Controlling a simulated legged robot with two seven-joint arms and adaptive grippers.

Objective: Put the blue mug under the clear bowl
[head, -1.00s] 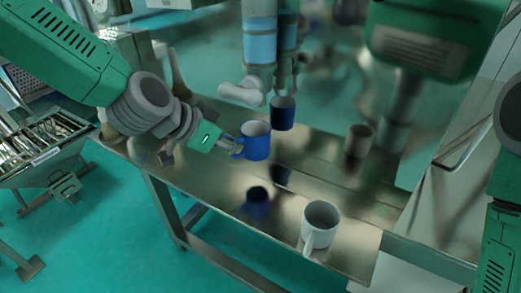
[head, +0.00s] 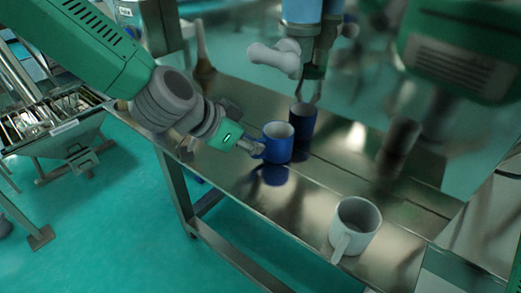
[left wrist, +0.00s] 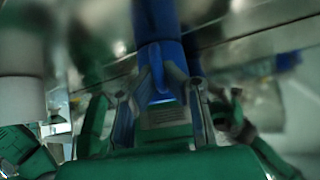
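The blue mug (head: 278,143) is upright at or just above the steel table, close over its own reflection. My left gripper (head: 255,149) is shut on its handle from the left. In the left wrist view, the blue handle (left wrist: 159,86) sits between the fingertips, with the mug body (left wrist: 156,20) beyond. A bluish, see-through cylinder (head: 301,10) with a metal outlet hangs above and behind the mug. It may be the clear bowl, but I cannot tell for sure. The mug is in front of the outlet. My right gripper is out of view.
A white mug (head: 355,226) stands on the steel table (head: 245,180) at the front right. The steel behind reflects both mugs. A metal hopper (head: 60,135) stands at the far left. The table between the two mugs is clear.

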